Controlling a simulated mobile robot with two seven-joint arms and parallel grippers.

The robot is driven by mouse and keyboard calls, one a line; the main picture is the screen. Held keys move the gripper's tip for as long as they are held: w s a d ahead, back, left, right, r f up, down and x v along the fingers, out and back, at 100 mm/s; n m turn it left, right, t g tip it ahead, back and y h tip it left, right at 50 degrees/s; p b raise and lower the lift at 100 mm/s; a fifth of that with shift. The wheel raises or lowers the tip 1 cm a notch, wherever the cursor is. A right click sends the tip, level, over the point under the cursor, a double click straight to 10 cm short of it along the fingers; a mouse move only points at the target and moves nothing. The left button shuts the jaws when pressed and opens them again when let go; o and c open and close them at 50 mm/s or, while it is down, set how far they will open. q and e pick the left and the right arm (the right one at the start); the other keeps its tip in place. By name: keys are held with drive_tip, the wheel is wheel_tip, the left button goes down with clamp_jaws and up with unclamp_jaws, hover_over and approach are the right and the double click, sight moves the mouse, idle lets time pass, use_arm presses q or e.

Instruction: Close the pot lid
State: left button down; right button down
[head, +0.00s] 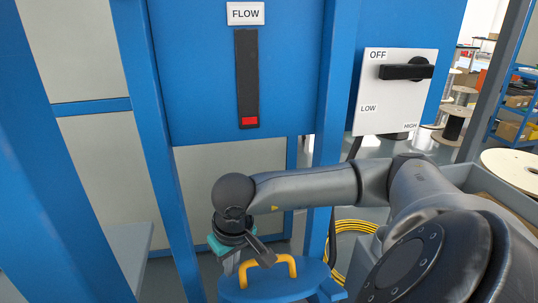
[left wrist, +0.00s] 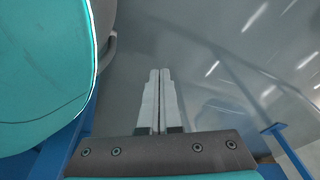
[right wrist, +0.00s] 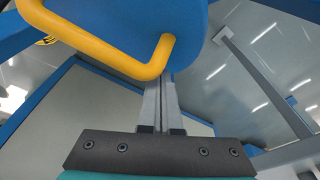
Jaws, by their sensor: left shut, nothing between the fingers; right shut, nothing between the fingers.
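The blue pot lid (head: 280,286) is at the bottom middle of the head view, with a yellow arched handle (head: 288,262) on top. The pot's body is not visible there. My right gripper (head: 232,266) points down beside the left part of the handle. In the right wrist view, the blue lid (right wrist: 190,15) and yellow handle (right wrist: 105,52) are close to the shut fingers (right wrist: 162,85). The handle is not between the fingers; I cannot tell whether they touch it. My left gripper (left wrist: 160,78) is shut and empty, seen only in the left wrist view.
A blue machine frame stands ahead, with a FLOW gauge (head: 247,80) and a rotary switch panel (head: 395,95). A yellow cable coil (head: 352,232) lies on the floor behind the lid. Grey bin edges and spools are at right. Grey floor (left wrist: 215,75) lies beyond my left fingers.

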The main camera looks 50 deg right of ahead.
sight(230, 285)
drive_tip(key=shift+s+a+f+b, duration=0.3)
drive_tip(key=shift+a+f+b, duration=0.1)
drive_tip(key=shift+f+b, duration=0.35)
drive_tip(key=shift+s+a+f+b, duration=0.1)
drive_tip(key=shift+s+f+b, duration=0.35)
drive_tip(key=shift+s+b, duration=0.15)
drive_tip(key=shift+a+f, duration=0.1)
drive_tip(key=shift+a, duration=0.1)
drive_tip(key=shift+w+a+f, duration=0.1)
drive_tip(key=shift+w+a, duration=0.1)
drive_tip(key=shift+w, duration=0.05)
drive_tip(key=shift+s+f+b, duration=0.3)
drive_tip(key=shift+f+b, duration=0.15)
drive_tip(key=shift+b, duration=0.25)
drive_tip(key=shift+s+a+f+b, duration=0.2)
drive_tip(key=shift+a+f+b, duration=0.05)
drive_tip(key=shift+f+b, duration=0.25)
drive_tip(key=shift+s+a+f+b, duration=0.2)
drive_tip(key=shift+f+b, duration=0.2)
drive_tip(key=shift+b, duration=0.15)
drive_tip(key=f+b, duration=0.2)
drive_tip(key=s+f+b, duration=0.1)
drive_tip(key=shift+a+f+b, duration=0.3)
drive_tip(key=shift+a+b, duration=0.05)
drive_tip(key=shift+a, duration=0.05)
